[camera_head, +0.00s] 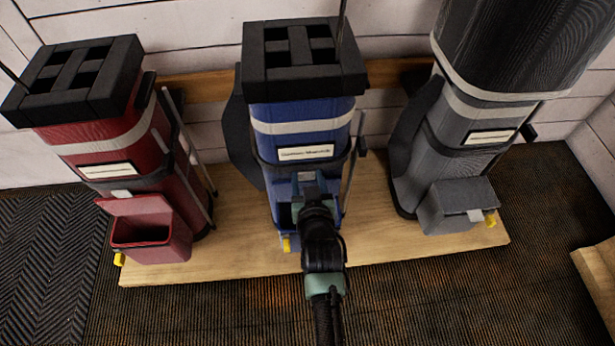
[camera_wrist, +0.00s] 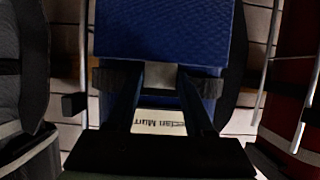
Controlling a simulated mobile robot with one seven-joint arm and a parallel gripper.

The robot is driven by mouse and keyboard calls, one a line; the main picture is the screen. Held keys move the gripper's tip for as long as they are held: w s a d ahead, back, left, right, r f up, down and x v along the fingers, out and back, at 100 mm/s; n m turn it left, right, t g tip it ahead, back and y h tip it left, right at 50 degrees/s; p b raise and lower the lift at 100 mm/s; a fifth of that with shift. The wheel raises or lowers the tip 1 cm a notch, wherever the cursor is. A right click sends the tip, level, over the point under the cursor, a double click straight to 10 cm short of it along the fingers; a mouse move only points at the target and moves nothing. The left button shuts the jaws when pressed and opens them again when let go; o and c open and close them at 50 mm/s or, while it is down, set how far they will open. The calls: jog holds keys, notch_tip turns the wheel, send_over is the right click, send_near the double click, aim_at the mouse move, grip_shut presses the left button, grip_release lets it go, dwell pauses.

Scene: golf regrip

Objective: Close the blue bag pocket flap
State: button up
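The blue golf bag (camera_head: 300,118) stands in the middle of the wooden stand. Its pocket (camera_head: 287,224) is low on the front and mostly hidden behind my arm in the head view, so the flap's angle is unclear there. My gripper (camera_head: 309,188) is right in front of the pocket. In the wrist view, turned upside down, a broad blue panel (camera_wrist: 165,32), seemingly part of the pocket or its flap, fills the top centre. My two dark fingers (camera_wrist: 160,95) are apart with nothing clearly between them, pointing towards this panel. Whether they touch it is unclear. The bag's white label (camera_wrist: 158,122) shows behind them.
A red bag (camera_head: 100,150) with its pocket flap raised stands on the left. A grey bag (camera_head: 470,110) with its pocket (camera_head: 455,207) covered stands on the right. All stand on the wooden stand (camera_head: 375,245). Dark carpet lies in front.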

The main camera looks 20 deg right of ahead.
grip_shut()
dwell(1.1)
